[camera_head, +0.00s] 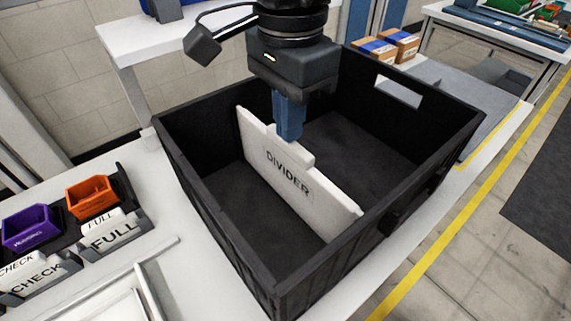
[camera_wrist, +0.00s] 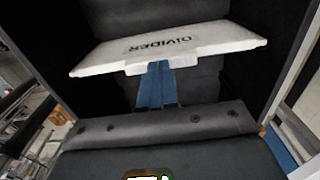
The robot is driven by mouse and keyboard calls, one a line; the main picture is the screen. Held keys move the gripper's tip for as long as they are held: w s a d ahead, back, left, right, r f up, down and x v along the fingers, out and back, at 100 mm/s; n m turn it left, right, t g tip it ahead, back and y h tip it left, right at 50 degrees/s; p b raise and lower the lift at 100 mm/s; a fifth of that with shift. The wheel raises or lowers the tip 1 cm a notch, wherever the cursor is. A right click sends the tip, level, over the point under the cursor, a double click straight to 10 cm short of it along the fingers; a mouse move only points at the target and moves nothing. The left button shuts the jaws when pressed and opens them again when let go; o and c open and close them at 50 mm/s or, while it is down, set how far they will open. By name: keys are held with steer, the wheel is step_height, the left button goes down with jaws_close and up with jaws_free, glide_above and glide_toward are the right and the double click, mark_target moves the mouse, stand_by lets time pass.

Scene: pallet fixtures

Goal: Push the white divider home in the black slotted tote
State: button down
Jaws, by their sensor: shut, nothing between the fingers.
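The white divider (camera_head: 285,178), lettered DIVIDER, stands across the inside of the black tote (camera_head: 250,259), splitting it into two compartments. Its top edge has a raised middle part. My gripper (camera_head: 289,136) points down with its blue fingers shut and empty, right at the raised part of the divider's top edge. In the wrist view the divider (camera_wrist: 165,46) spans the tote, and the shut blue fingers (camera_wrist: 157,72) meet its raised middle. I cannot tell whether they touch it. The divider's lower edge and the slots that hold its ends cannot be made out.
The tote stands on a white table (camera_head: 185,240). An orange bin (camera_head: 92,197), a purple bin (camera_head: 32,229) and FULL and CHECK signs stand at the left. Cardboard boxes (camera_head: 390,47) lie behind the tote. The tote walls rise around my gripper.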

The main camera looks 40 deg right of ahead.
step_height(320, 180, up, 7)
steer(key=p, duration=0.2)
stand_by(0.6)
steer(key=shift+f, duration=0.1)
stand_by(0.4)
